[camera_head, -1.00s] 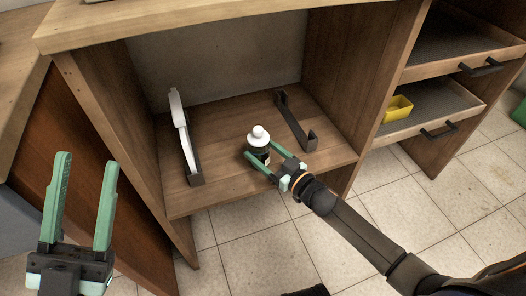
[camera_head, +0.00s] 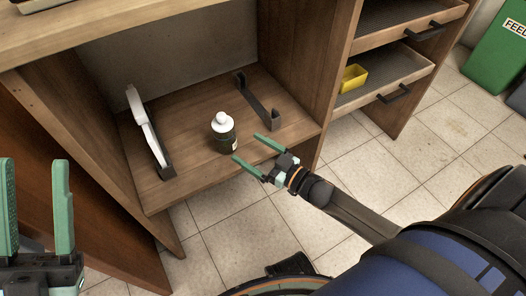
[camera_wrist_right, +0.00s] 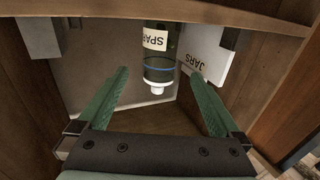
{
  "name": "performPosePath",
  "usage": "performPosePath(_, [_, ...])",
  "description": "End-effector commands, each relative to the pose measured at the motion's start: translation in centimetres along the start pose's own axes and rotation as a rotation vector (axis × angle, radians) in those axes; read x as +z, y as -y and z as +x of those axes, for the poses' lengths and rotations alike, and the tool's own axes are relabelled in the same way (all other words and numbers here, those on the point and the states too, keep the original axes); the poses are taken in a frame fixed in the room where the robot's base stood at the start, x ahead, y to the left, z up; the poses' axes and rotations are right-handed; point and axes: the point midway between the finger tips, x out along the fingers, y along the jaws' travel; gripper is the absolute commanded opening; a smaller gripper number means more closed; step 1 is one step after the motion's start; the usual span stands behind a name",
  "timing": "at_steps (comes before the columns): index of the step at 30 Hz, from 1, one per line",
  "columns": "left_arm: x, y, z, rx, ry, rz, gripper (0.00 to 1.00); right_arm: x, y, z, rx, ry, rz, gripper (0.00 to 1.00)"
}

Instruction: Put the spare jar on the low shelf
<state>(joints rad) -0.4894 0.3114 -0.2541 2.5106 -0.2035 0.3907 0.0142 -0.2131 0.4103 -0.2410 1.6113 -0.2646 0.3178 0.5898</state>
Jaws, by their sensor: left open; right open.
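The spare jar (camera_head: 223,134), dark with a white cap and white label, stands upright on the low shelf (camera_head: 190,184), between the white sign and the dark bracket. In the right wrist view the jar (camera_wrist_right: 160,65) appears upside down, with "SPAR" readable on its label. My right gripper (camera_head: 247,149) is open and empty, just in front and to the right of the jar, apart from it. In the right wrist view its fingers (camera_wrist_right: 160,72) are spread, with the jar beyond them. My left gripper (camera_head: 34,166) is open and empty at the far left, outside the cabinet.
A white sign (camera_head: 146,124), reading "JARS" in the wrist view, stands on the shelf's left. A dark bracket (camera_head: 257,101) lies on its right. A yellow bin (camera_head: 353,77) sits in a drawer at right. A green bin (camera_head: 497,55) stands far right.

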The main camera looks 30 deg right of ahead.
Motion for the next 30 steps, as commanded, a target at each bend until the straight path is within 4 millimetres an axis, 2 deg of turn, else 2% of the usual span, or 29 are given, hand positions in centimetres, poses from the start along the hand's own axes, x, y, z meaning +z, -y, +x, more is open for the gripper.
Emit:
performPosePath(3, [-0.6, 0.3, 0.5, 0.0, -0.004, -0.004, 0.5, -0.2, 0.1, -2.1, 0.0, 0.002, 0.001, 1.0])
performPosePath(9, [-0.9, 0.5, 0.8, -0.002, -0.005, -0.006, 0.5, -0.3, 0.1, -3.7, -0.001, -0.005, -0.002, 1.0])
performPosePath(11, [-0.9, 0.5, 0.8, -0.002, -0.006, -0.007, 0.5, -1.1, 0.6, -3.7, -0.008, -0.024, -0.009, 1.0])
performPosePath(13, [-0.9, 0.5, 0.8, -0.003, -0.006, -0.007, 0.5, -3.2, 1.9, -3.4, -0.025, -0.07, -0.031, 1.0])
performPosePath(14, [-0.9, 0.5, 0.8, -0.003, -0.006, -0.007, 0.5, -4.5, 2.6, -3.3, -0.034, -0.1, -0.046, 1.0])
performPosePath(17, [-0.9, 0.5, 0.8, -0.003, -0.006, -0.007, 0.5, -10.4, 5.7, -3.1, -0.064, -0.231, -0.106, 1.0])
performPosePath(19, [-0.9, 0.5, 0.8, -0.003, -0.006, -0.006, 0.5, -15.3, 8.0, -3.7, -0.076, -0.338, -0.157, 1.0])
performPosePath(21, [-0.9, 0.5, 0.8, -0.003, -0.006, -0.006, 0.5, -20.2, 9.8, -4.8, -0.075, -0.445, -0.203, 1.0])
performPosePath(24, [-0.9, 0.5, 0.8, -0.004, -0.007, -0.006, 0.5, -26.3, 11.8, -6.8, -0.061, -0.58, -0.262, 1.0])
performPosePath(27, [-0.9, 0.6, 0.8, -0.005, -0.007, -0.007, 0.5, -30.8, 13.1, -8.9, -0.038, -0.683, -0.306, 1.0])
performPosePath(30, [-0.9, 0.6, 0.8, -0.008, -0.007, -0.007, 0.5, -33.5, 13.7, -10.3, -0.02, -0.744, -0.332, 1.0])
